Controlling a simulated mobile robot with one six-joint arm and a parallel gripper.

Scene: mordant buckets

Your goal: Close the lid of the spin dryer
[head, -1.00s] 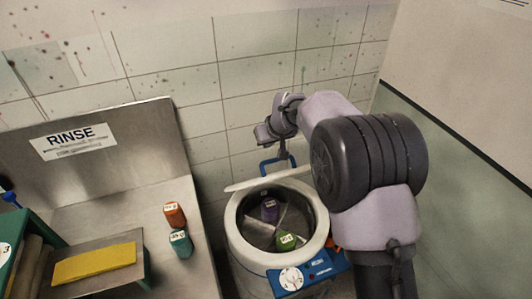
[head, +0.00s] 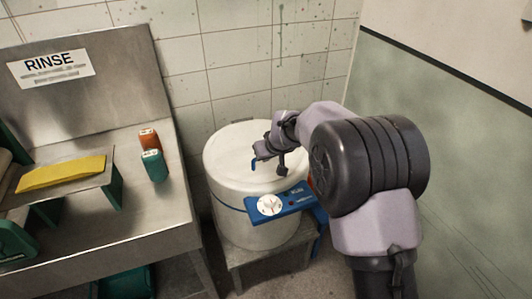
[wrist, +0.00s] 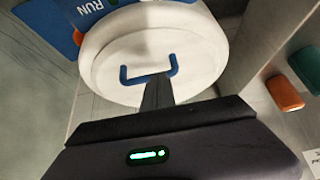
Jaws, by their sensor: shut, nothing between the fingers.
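The spin dryer (head: 235,205) is a white drum with a blue control panel (head: 283,203) on its front. Its round white lid (head: 228,150) lies flat over the top and hides the inside; the lid also fills the upper middle of the wrist view (wrist: 115,48). The lid's blue handle (head: 254,165) shows beside my gripper (head: 282,172). In the wrist view, my gripper (wrist: 158,88) is shut and empty, its fingertips at the blue handle (wrist: 150,76). I cannot tell whether they touch the handle or lid.
The dryer stands on a low stand (head: 268,252) against the tiled wall. A steel rinse counter (head: 125,215) is on the left, with an orange block (head: 149,138), a teal block (head: 154,165) and a yellow slab (head: 62,173). A green wall is on the right.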

